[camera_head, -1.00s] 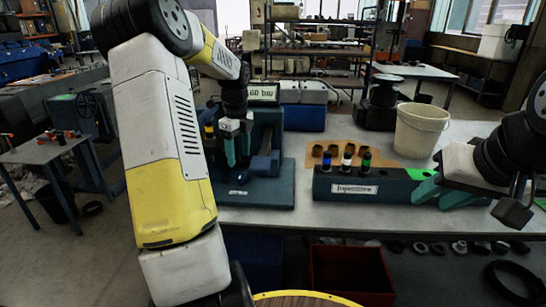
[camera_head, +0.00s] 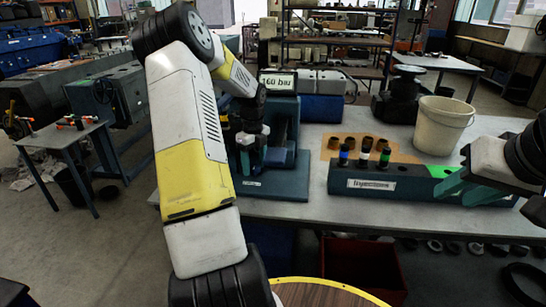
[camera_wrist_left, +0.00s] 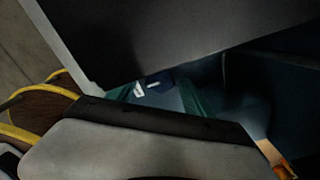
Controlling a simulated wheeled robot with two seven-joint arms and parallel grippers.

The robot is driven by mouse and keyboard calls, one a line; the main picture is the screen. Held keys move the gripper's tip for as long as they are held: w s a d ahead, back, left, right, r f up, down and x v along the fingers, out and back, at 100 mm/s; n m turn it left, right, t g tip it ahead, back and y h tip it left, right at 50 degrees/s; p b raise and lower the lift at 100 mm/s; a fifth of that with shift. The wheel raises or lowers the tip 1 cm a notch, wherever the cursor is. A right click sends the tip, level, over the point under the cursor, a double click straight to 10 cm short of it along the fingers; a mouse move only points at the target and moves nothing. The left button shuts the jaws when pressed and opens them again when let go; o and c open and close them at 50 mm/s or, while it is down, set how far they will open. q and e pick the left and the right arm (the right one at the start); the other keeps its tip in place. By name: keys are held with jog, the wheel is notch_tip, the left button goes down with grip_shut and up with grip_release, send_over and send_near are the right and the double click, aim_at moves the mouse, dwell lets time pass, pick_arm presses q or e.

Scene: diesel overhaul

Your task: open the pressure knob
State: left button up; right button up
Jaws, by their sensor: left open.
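The dark teal test stand (camera_head: 287,118) with a display reading about "160 bar" (camera_head: 279,83) stands on the bench at centre left. I cannot make out the pressure knob; my left forearm and gripper cover the stand's left part. My left gripper (camera_head: 250,158) is in front of the stand, pointing down above its base plate (camera_head: 280,187). Its teal fingers are apart, and in the left wrist view (camera_wrist_left: 160,95) I see nothing clearly between them. A dark body fills much of that view. My right gripper (camera_head: 468,191) is open at the right, by the injector block.
The injector block (camera_head: 400,188) holds several coloured injectors, with several brown rings (camera_head: 366,143) on a mat behind. A white bucket (camera_head: 442,126) stands behind my right gripper. A red bin (camera_head: 360,268) is below the bench front. A round wooden top (camera_head: 325,294) is nearest.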

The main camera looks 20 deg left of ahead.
pick_arm(q)
grip_shut()
jog(key=shift+n, duration=0.3)
jog(key=n, duration=1.2)
jog(key=shift+w+n, duration=0.1)
jog(key=shift+n, duration=0.2)
dwell(0.4)
grip_release()
